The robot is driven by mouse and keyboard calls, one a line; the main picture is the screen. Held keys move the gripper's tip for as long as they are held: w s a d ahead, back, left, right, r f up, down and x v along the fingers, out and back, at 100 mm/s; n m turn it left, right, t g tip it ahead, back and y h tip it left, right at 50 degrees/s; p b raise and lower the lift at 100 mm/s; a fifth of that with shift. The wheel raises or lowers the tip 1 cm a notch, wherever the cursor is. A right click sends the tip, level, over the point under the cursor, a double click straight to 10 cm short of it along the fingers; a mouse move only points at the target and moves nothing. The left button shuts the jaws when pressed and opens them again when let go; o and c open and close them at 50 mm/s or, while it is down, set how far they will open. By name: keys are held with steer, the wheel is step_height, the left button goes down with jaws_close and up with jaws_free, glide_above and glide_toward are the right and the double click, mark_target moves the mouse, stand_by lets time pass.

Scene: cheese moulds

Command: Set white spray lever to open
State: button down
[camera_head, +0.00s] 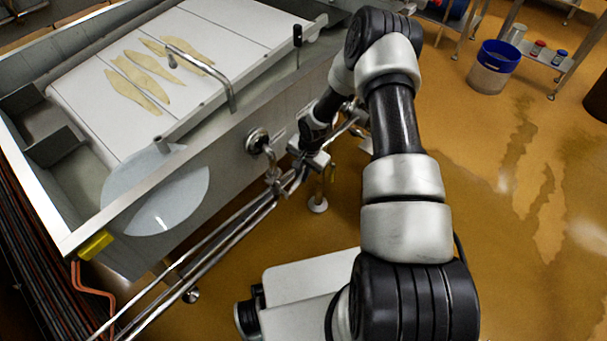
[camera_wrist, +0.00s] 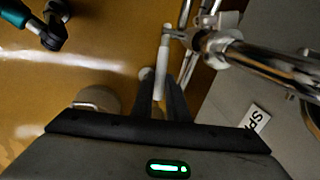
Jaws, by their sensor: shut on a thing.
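The white spray lever (camera_wrist: 161,62) shows in the wrist view as a slim white bar. Its far end meets a metal valve fitting (camera_wrist: 205,42) on a steel pipe. My gripper (camera_wrist: 163,84) has its two dark fingers on either side of the lever, shut on it. A white label reading "SP" (camera_wrist: 255,118), partly cut off, is on the grey surface at right. In the head view my gripper (camera_head: 306,166) is at the pipework beside the vat, and the lever cannot be made out there.
A steel vat (camera_head: 230,130) with white boards stands at left. Steel pipes (camera_head: 215,245) run along its side, close to my gripper. A round valve wheel (camera_head: 257,141) sits on the vat wall. The floor at right is open.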

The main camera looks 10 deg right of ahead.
steer(key=shift+s, duration=0.2)
steer(key=c, duration=1.8)
jaws_free()
steer(key=shift+o, duration=0.3)
steer(key=shift+w, duration=0.1)
steer(key=shift+r, duration=0.1)
step_height(320, 180, up, 17)
steer(key=s+d+p, duration=0.1)
steer(key=s+p, duration=0.1)
steer(key=p, duration=0.1)
steer(key=shift+s+d+p, duration=0.25)
steer(key=shift+d+p, duration=0.15)
